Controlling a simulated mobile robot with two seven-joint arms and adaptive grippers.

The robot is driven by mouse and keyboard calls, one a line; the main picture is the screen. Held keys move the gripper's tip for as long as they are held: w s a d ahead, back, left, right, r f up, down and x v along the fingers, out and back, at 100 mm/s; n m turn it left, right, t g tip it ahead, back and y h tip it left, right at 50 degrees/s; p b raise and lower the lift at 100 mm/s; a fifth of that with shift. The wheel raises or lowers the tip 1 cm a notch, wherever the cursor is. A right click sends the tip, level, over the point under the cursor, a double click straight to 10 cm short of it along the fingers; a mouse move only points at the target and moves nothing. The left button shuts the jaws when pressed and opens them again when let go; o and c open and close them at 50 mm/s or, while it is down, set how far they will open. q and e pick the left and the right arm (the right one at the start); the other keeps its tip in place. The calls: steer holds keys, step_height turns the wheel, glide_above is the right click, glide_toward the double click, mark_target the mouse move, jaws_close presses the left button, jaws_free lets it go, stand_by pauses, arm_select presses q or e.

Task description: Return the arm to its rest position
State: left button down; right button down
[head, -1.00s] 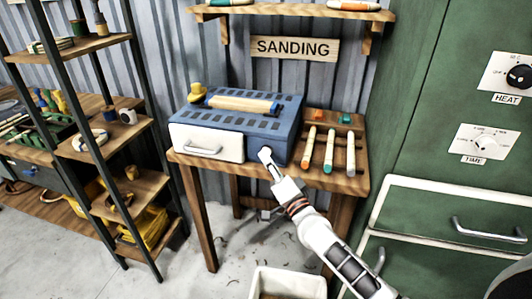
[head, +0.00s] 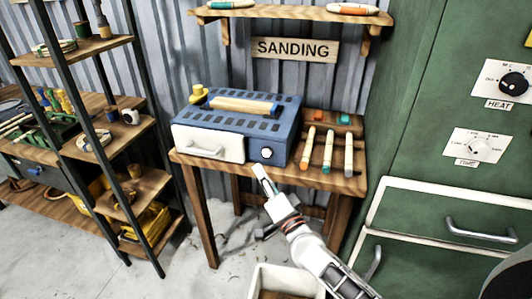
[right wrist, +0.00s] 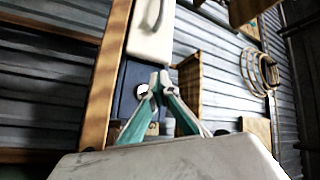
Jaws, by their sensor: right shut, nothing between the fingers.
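My right gripper (head: 262,179) is shut and empty in the head view, low in front of the sanding table's front edge. It stands apart from the blue sanding machine (head: 279,119) and its white knob (head: 267,153). In the right wrist view the fingers of my right gripper (right wrist: 160,78) meet at their tips, with the machine's blue front (right wrist: 127,102) and white drawer (right wrist: 152,30) beyond them. My left gripper is in no view.
The wooden table (head: 345,184) holds several sanding sticks (head: 328,152). A white bin (head: 286,280) stands on the floor below my right arm. A dark-framed shelf (head: 140,185) is on the left. A green cabinet (head: 440,212) with handles is close on the right.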

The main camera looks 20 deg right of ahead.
stand_by(0.4)
steer(key=s+d+f+n+g, duration=0.1)
steer(key=s+f+n+g, duration=0.8)
steer(key=s+f, duration=1.8)
steer(key=s+n, duration=0.2)
steer(key=n, duration=0.3)
steer(key=shift+s+d+h, duration=0.3)
steer(key=shift+s+h, duration=0.05)
steer(key=shift+h, duration=0.05)
